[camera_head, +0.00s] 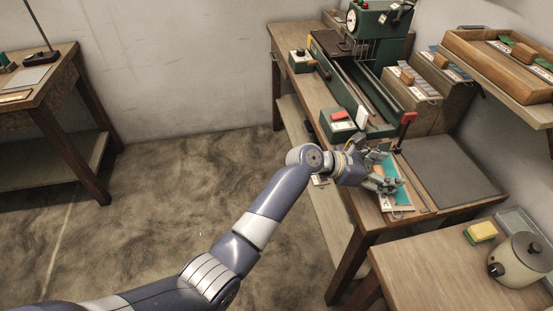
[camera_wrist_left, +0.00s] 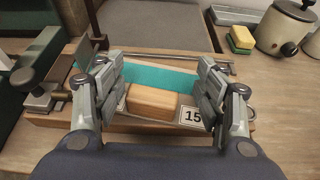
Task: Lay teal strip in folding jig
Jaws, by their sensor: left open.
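The teal strip (camera_wrist_left: 150,77) lies flat in the wooden folding jig (camera_wrist_left: 50,121), as the left wrist view shows. In the head view the strip (camera_head: 399,198) shows partly beneath my left gripper. A light wooden block (camera_wrist_left: 152,103) lies at the strip's near side, beside a tag marked 15 (camera_wrist_left: 193,117). My left gripper (camera_wrist_left: 155,92) is open, its fingers on either side of the block and above the jig; it also shows in the head view (camera_head: 386,170). I cannot tell whether the fingers touch anything. My right gripper is in neither view.
A dark grey mat (camera_head: 448,172) lies right of the jig. A green machine (camera_head: 375,45) stands at the back of the bench. A cream pot (camera_head: 519,258) and a yellow-green sponge (camera_head: 480,232) stand on the front right table. A metal rod (camera_wrist_left: 180,55) runs behind the strip.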

